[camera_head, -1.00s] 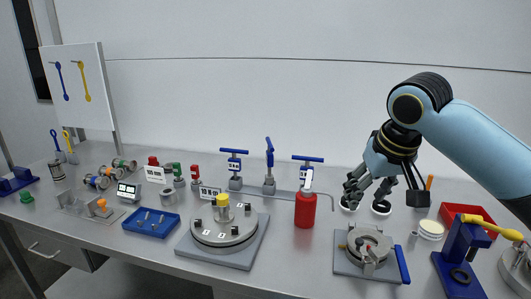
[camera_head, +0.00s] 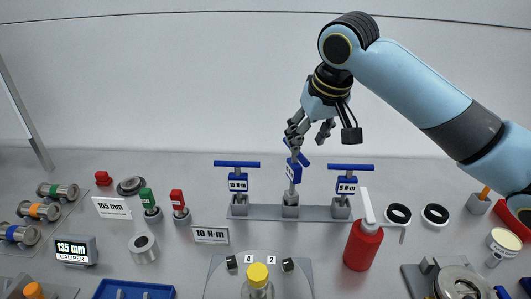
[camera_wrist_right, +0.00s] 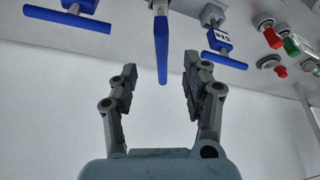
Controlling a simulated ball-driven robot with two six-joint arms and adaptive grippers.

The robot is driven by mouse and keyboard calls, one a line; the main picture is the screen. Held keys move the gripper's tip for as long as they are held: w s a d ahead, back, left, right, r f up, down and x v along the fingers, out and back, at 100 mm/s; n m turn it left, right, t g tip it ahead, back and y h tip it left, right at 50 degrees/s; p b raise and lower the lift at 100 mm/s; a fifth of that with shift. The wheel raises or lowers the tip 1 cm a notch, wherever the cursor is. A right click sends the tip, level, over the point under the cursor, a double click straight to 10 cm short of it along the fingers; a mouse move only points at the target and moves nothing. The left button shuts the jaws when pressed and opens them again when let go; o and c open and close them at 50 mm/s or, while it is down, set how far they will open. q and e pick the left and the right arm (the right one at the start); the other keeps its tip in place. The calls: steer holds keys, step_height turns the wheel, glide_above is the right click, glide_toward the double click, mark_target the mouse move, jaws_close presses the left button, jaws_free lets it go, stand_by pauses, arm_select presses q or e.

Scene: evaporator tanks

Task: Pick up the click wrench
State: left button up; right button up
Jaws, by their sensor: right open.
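Three blue T-handled wrenches stand upright in a grey rack (camera_head: 265,212): a left one (camera_head: 237,180), a middle one (camera_head: 293,170) turned differently, and a right one (camera_head: 347,182). Their small labels are hard to read, and I cannot tell which is the click wrench. My right gripper (camera_head: 308,134) is open and empty, above the middle wrench in the head view. In the right wrist view, the middle wrench's blue bar (camera_wrist_right: 161,48) reaches toward the gap between my open fingers (camera_wrist_right: 163,78), apart from both. My left gripper is not in view.
A "10 N·m" sign (camera_head: 211,235) stands in front of the rack. A red bottle (camera_head: 363,245) with a pale top stands to the right. Black rings (camera_head: 398,214) lie beyond it. Green and red handled pieces (camera_head: 177,203) stand left. A round fixture with a yellow knob (camera_head: 258,274) is in front.

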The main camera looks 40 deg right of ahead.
mark_target(295, 162)
steer(key=shift+w+f, duration=0.15)
steer(key=shift+w, duration=0.15)
steer(key=x, duration=0.4)
steer(key=shift+f, duration=0.2)
steer(key=shift+w+f, duration=0.15)
steer(key=shift+f, duration=0.15)
steer(key=p+x, duration=0.1)
steer(key=x, duration=0.3)
steer(key=shift+w+f, duration=0.15)
steer(key=shift+w, duration=0.1)
steer(key=shift+w+f, duration=0.1)
steer(key=shift+f, duration=0.1)
steer(key=shift+d, duration=0.1)
steer(key=shift+c, duration=0.5)
steer(key=c, duration=0.5)
jaws_close()
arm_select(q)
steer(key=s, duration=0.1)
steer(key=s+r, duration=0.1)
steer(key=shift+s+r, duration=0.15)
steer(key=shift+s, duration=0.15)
